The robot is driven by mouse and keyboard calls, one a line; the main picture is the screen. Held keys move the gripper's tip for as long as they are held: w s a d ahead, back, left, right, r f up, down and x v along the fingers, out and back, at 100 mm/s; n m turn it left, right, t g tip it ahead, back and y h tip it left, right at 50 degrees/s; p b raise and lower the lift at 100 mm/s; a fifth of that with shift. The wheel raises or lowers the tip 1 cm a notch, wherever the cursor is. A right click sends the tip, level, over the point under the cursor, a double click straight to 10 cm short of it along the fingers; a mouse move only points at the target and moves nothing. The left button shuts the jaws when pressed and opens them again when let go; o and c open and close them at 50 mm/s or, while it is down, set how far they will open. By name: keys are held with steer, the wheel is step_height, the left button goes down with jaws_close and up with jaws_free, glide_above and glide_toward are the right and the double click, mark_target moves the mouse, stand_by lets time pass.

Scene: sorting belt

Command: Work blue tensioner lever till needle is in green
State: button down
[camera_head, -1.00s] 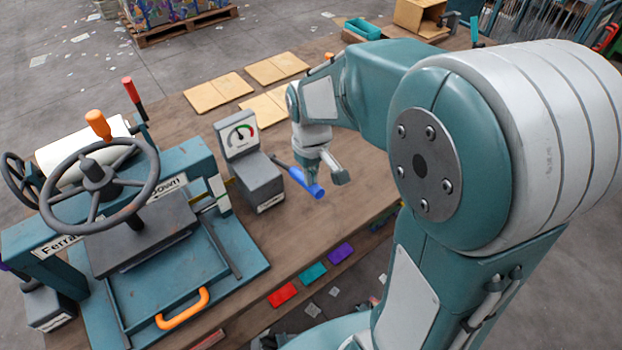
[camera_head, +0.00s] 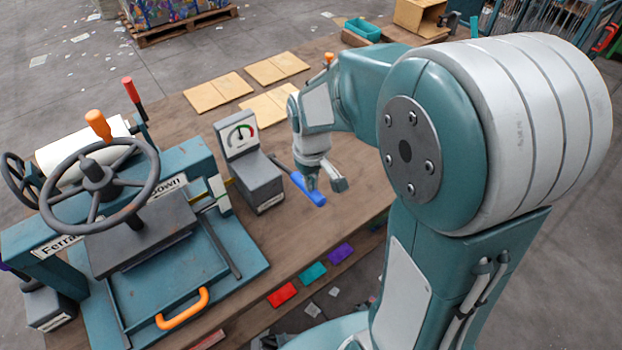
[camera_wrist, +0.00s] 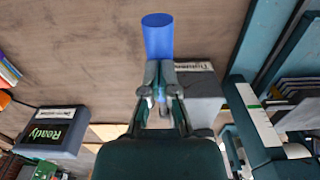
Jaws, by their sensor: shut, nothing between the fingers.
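The blue tensioner lever (camera_head: 309,190) sticks out to the right and towards the front from a grey tensioner box (camera_head: 260,184). It slants downward in the head view. The white gauge (camera_head: 239,137) stands on the back of the box. Its dark needle points roughly straight up, and the coloured marks, green and red, are on the right of the dial. My gripper (camera_head: 325,183) is shut and empty, close against the lever's handle. In the wrist view the blue handle (camera_wrist: 158,38) shows just beyond my fingertips (camera_wrist: 158,75). I cannot tell whether they touch.
A teal press with a large handwheel (camera_head: 98,182) and an orange handle (camera_head: 183,309) stands on the left. Cardboard sheets (camera_head: 277,68) lie behind. In the wrist view a "Ready" display (camera_wrist: 47,133) is at left.

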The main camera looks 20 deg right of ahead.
steer(key=shift+f, duration=0.75)
steer(key=shift+r, duration=0.15)
step_height(320, 180, up, 11)
stand_by(1.1)
stand_by(1.2)
steer(key=s+r+m+t, duration=0.1)
steer(key=s+r+t, duration=0.1)
steer(key=s, duration=0.5)
steer(key=s+r+m+t, duration=0.2)
steer(key=s+t, duration=0.1)
steer(key=s, duration=0.4)
steer(key=shift+r+m+t, duration=0.25)
steer(key=shift+m+t, duration=0.05)
steer(key=shift+s, duration=0.15)
